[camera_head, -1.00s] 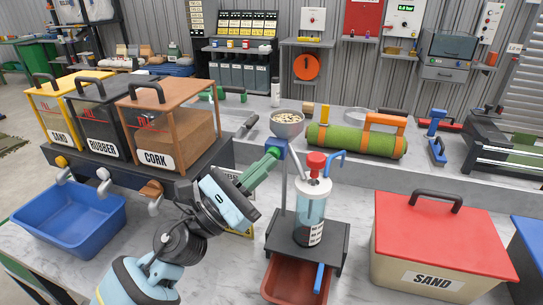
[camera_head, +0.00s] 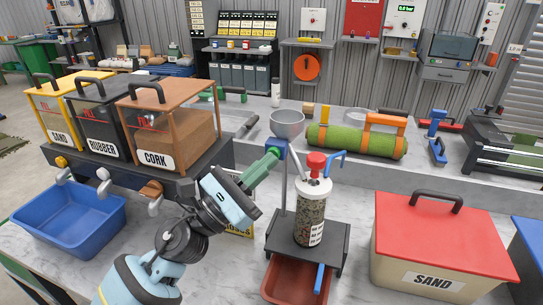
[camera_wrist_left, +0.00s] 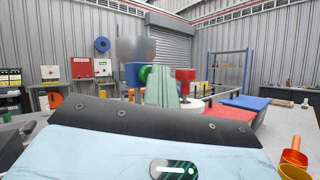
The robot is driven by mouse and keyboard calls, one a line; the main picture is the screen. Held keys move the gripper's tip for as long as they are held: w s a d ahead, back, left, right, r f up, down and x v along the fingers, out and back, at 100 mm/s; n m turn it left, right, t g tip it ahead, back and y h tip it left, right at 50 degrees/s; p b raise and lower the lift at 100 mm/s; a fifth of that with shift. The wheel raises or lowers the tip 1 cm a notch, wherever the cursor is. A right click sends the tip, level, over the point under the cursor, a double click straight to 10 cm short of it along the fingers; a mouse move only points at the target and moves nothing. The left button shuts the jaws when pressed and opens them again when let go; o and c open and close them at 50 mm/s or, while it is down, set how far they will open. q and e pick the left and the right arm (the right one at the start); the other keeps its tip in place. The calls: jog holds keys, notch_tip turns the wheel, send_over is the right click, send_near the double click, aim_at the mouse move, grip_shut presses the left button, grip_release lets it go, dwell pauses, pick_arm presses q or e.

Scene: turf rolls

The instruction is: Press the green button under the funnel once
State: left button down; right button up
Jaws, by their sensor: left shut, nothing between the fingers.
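The grey funnel (camera_head: 288,124) stands on a thin post above the workbench and looks empty. A blue block (camera_head: 277,147) sits just under it. In the left wrist view the green button (camera_wrist_left: 145,73) shows on the blue block (camera_wrist_left: 132,72), partly hidden behind my fingers. My left gripper (camera_head: 270,158) has green fingers, shut and empty, with their tips at the blue block. They also show in the left wrist view (camera_wrist_left: 162,72). I cannot tell whether they touch the button. A clear cylinder (camera_head: 310,213) with a red top is full of dark granules. My right gripper is not in view.
Dispensers marked sand, rubber and cork (camera_head: 150,120) stand at left, with a blue tub (camera_head: 70,218) below. A red-lidded sand box (camera_head: 440,240) is at right. A turf roll (camera_head: 350,140) lies behind. A red-brown tray (camera_head: 292,279) sits below the cylinder.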

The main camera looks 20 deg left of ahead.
pick_arm(q)
jog(key=shift+s, duration=0.95)
jog(key=s, duration=0.5)
jog(key=shift+a+p, duration=0.15)
jog(key=shift+p, duration=0.2)
